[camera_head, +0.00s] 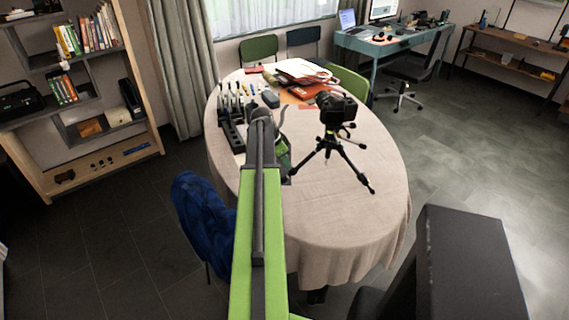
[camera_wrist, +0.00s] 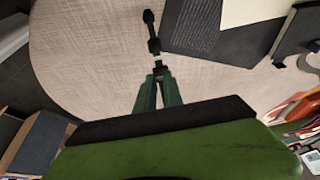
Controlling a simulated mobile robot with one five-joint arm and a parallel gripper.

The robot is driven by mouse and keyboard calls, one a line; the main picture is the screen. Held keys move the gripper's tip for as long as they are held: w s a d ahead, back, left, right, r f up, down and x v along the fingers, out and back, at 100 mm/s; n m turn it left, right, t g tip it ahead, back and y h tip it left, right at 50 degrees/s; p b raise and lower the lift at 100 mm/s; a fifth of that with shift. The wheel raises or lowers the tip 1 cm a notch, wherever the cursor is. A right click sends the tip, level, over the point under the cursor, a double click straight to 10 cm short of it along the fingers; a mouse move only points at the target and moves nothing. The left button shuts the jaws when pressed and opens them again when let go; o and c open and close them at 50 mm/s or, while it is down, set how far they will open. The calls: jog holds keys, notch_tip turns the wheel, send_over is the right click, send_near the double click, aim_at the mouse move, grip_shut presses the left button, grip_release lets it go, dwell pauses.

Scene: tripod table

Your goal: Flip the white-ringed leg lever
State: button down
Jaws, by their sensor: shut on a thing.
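A small black tripod (camera_head: 330,147) with a black camera (camera_head: 337,107) on top stands on the cloth-covered table. Its left leg reaches toward the end of my arm. In the wrist view a dark leg (camera_wrist: 151,30) with a white ring (camera_wrist: 157,61) runs up from my fingertips. My gripper (camera_wrist: 158,78) has its two green fingers closed on the dark part just below the ring. The fingers hide most of the lever there, so its position cannot be told. In the head view my arm hides most of the gripper.
The oval table (camera_head: 345,225) has free cloth in front and to the right of the tripod. A dark rack with upright pens (camera_head: 233,125) stands left of my arm.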

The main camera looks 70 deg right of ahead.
jog(key=shift+s+d+r, duration=0.25)
dwell(0.6)
jog(key=c, duration=1.6)
grip_release()
jog(key=shift+w+a+r+p, duration=0.45)
jog(key=shift+r+p, duration=0.35)
jog(key=shift+p, duration=0.1)
jog(key=shift+w+a+r+p, duration=0.4)
jog(key=shift+r+p, duration=0.4)
jog(key=shift+p, duration=0.05)
jog(key=shift+w+a+r+p, duration=0.45)
jog(key=shift+r+p, duration=0.35)
jog(key=shift+p, duration=0.1)
